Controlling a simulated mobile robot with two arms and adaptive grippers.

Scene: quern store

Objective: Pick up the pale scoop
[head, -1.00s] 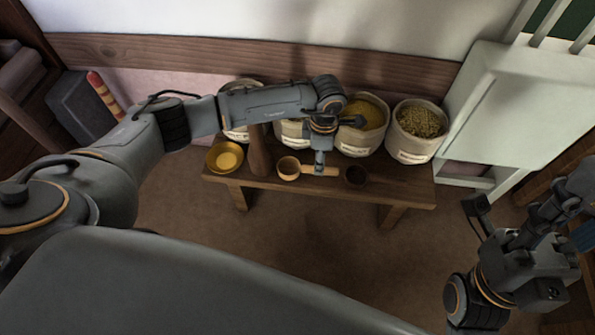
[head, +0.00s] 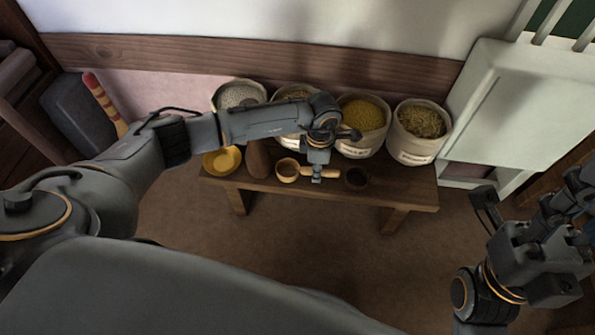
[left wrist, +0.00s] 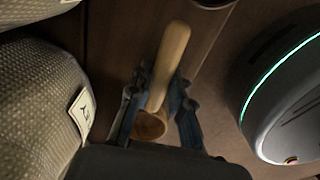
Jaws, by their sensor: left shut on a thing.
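The pale scoop (head: 287,170) is a light wooden scoop with a round bowl at left and a handle pointing right. In the head view it is at the front of the wooden bench. My left gripper (head: 317,177) comes down over its handle and is shut on it. In the left wrist view the scoop's handle (left wrist: 172,55) runs between the gripper's fingers (left wrist: 160,105), with part of the bowl showing nearer the wrist. I cannot tell whether the scoop touches the bench. My right gripper (head: 487,207) is at the right, away from the bench, its fingers unclear.
The bench (head: 300,190) also holds a yellow bowl (head: 222,161), a brown wooden piece (head: 258,158) and a dark cup (head: 357,178). Several filled sacks stand behind, including one of yellow grain (head: 362,115) and one of greenish stuff (head: 422,122). A pale cabinet (head: 520,95) stands right.

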